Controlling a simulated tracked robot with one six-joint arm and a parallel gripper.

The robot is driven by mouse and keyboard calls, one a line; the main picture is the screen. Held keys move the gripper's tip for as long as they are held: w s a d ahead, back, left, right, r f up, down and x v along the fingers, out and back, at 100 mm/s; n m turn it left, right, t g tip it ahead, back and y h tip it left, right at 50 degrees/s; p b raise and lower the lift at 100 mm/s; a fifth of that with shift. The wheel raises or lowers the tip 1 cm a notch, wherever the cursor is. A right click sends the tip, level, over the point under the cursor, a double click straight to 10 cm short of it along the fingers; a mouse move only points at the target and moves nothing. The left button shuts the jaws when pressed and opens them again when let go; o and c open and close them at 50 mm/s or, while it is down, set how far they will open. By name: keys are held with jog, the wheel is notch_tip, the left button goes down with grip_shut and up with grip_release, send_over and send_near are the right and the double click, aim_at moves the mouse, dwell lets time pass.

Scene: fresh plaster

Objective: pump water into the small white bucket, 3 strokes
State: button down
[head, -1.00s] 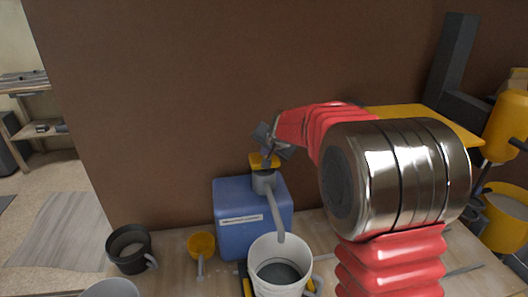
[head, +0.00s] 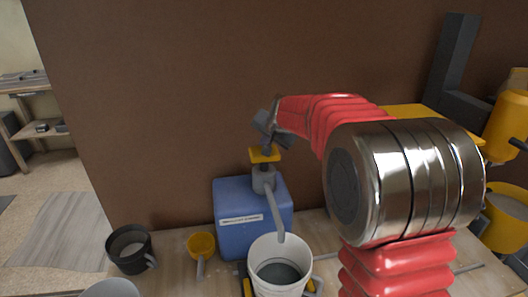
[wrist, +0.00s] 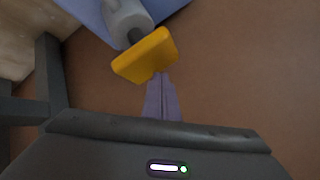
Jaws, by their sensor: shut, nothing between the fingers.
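The blue water container (head: 254,225) stands on the bench with a grey pump on top, its spout (head: 277,218) pointing down over the small white bucket (head: 280,252). The bucket holds some dark grey contents. The yellow pump head (head: 264,155) stands raised on its dark stem above the collar. It also shows in the wrist view (wrist: 146,55). My gripper (head: 265,138) is just above the pump head, pointing down. In the wrist view my gripper's fingers (wrist: 162,95) are together with nothing between them, their tips at the edge of the yellow head.
A black bucket (head: 129,246) and a yellow scoop (head: 201,246) stand left of the container. Another pale bucket (head: 110,288) is cut off at the front edge. A yellow machine (head: 505,125) with a yellow bucket (head: 508,215) stands at the right. A brown wall rises behind.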

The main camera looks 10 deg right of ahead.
jog(key=shift+r, duration=0.1)
jog(key=shift+r, duration=2.45)
dwell(1.0)
notch_tip(320, 180, up, 4)
jog(key=shift+f, duration=0.15)
jog(key=shift+f, duration=0.15)
jog(key=shift+f, duration=4.3)
jog(key=shift+f, duration=0.3)
